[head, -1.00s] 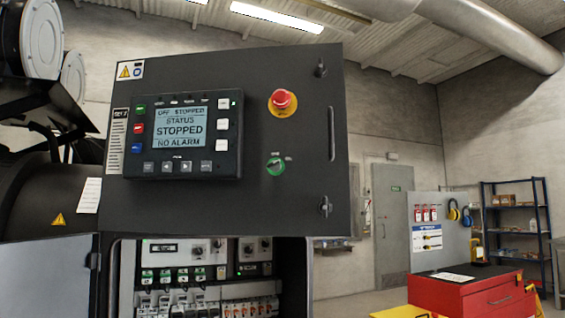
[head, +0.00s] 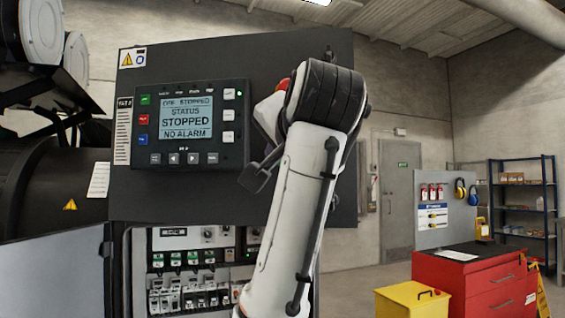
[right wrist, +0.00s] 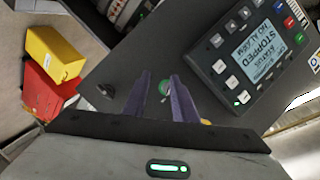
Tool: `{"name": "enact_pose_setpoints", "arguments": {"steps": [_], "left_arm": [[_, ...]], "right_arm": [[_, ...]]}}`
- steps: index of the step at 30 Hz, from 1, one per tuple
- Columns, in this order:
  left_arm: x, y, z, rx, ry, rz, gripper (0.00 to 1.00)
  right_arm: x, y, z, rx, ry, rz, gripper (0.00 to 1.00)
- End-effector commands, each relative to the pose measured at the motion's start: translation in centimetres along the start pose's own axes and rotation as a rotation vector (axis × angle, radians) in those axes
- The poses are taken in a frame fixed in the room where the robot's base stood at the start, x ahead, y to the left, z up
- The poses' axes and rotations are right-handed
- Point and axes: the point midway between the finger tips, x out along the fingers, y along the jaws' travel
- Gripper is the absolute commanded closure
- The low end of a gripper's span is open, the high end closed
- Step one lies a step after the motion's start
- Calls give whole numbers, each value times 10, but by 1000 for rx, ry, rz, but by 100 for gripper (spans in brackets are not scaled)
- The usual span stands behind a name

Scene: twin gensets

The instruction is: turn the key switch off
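In the head view part of my right gripper (head: 258,176) shows beside the controller. The controller screen (head: 186,117) reads STOPPED, NO ALARM. My left gripper is not in view.
The red emergency stop (head: 264,106) is partly hidden behind my right arm. A door latch (right wrist: 105,91) stands out on the panel. Below is an open cabinet with breakers (head: 190,295). A red tool chest (head: 440,276) and a yellow box (head: 408,303) stand at the right.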

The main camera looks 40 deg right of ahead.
Motion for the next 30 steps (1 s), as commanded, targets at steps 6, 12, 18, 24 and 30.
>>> {"name": "enact_pose_setpoints", "arguments": {"steps": [6,12,18,24,30], "left_arm": [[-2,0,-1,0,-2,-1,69],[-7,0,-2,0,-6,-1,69],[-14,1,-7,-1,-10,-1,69],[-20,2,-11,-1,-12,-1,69],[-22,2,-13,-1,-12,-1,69]], "right_arm": [[-49,-20,-33,133,-11,-24,75],[-35,-22,-36,146,-14,-20,75],[3,-22,-36,144,-13,-19,75],[35,-24,-35,143,-13,-22,75],[49,-24,-34,143,-12,-25,75]]}}
